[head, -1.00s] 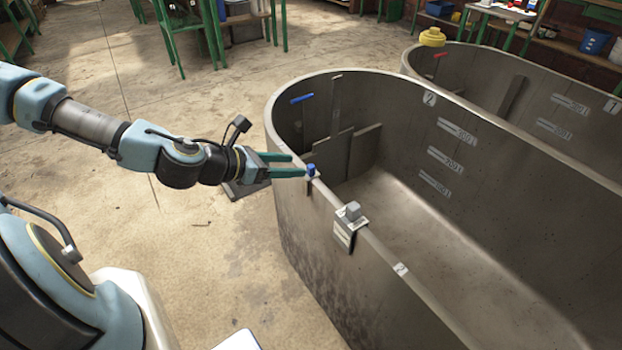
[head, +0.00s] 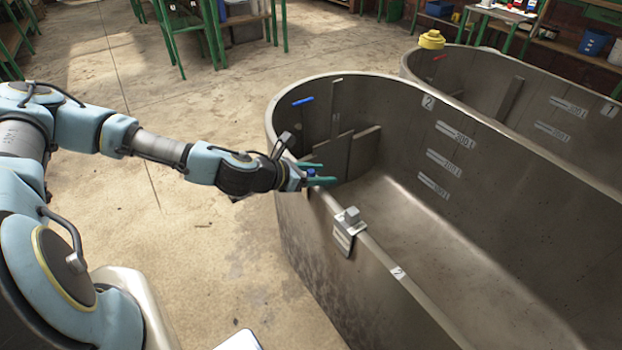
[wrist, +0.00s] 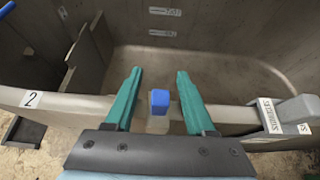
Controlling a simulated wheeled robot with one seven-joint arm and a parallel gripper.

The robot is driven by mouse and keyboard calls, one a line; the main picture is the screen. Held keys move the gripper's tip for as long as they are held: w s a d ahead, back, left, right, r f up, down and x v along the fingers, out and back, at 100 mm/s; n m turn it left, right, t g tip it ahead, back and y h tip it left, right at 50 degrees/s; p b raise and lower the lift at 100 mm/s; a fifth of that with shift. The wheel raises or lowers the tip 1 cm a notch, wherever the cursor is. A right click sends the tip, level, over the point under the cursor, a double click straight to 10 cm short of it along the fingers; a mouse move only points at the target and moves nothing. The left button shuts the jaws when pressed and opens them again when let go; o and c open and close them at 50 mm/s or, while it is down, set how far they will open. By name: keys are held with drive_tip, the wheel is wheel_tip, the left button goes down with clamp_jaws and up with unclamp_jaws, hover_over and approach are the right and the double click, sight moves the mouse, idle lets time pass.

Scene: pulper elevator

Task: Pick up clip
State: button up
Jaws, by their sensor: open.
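The clip, with a blue top (wrist: 159,101), sits on the near rim of the oval metal tank. In the head view its blue part (head: 311,172) shows at my gripper. My gripper (head: 322,173) is open, with green fingers reaching over the rim. In the wrist view my gripper (wrist: 158,75) has one finger on each side of the clip, with a gap on both sides.
A grey clip-like holder with a label (head: 349,226) sits on the same rim, to the right of the blue clip.

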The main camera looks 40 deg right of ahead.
clamp_jaws()
idle(0.4)
drive_tip(key=shift+r, duration=0.15)
